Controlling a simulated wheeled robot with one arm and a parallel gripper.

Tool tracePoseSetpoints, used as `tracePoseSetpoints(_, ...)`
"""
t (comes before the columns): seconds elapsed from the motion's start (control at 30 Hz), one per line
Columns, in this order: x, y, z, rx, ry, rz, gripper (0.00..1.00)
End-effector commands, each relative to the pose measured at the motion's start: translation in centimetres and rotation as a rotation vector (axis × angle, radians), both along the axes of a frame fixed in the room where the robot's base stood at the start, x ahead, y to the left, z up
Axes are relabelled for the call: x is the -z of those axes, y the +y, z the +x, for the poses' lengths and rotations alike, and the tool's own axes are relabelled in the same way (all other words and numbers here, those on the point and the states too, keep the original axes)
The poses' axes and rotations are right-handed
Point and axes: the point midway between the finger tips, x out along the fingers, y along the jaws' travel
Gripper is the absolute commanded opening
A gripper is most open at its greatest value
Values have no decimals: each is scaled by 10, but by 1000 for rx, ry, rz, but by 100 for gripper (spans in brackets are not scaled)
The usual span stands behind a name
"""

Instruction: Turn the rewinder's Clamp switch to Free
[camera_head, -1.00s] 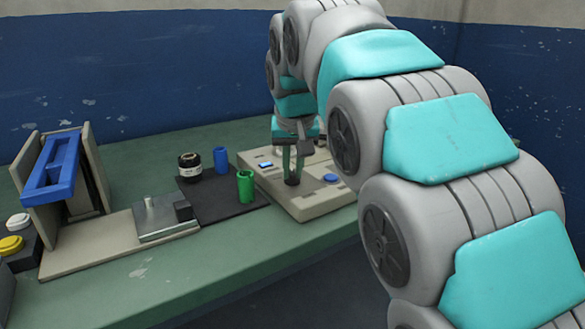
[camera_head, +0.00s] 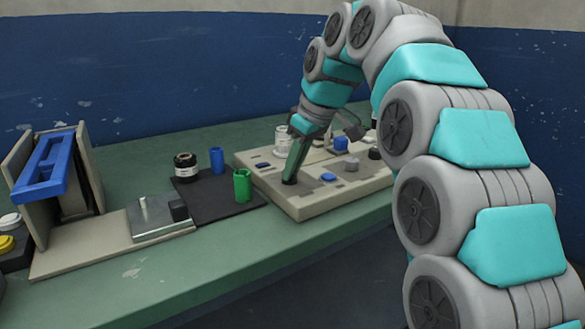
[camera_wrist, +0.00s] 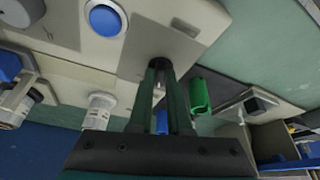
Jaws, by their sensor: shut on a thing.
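The rewinder (camera_head: 309,205) is a beige panel box on the right of the bench. A dark round knob, which I take to be the Clamp switch (camera_head: 289,181), sits at its left front corner. My gripper (camera_head: 291,174) reaches down to this knob at a slant, with its green fingers shut on it. In the wrist view the fingertips (camera_wrist: 161,72) close around the dark knob (camera_wrist: 160,64). The fingers hide much of the knob, and I cannot read any label or its pointer.
A blue button (camera_head: 328,177) and other controls are beside the knob. A white jar (camera_head: 283,138) stands behind the fingers. A green cylinder (camera_head: 242,185), a blue cylinder (camera_head: 217,160) and a dark jar (camera_head: 187,166) stand on a black mat to the left.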

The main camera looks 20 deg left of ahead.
Motion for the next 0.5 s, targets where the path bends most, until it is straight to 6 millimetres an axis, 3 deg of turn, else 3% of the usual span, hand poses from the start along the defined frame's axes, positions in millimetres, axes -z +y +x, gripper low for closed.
tracePoseSetpoints(0.5, 1, 0, 2, -188, 1, 1, 0)
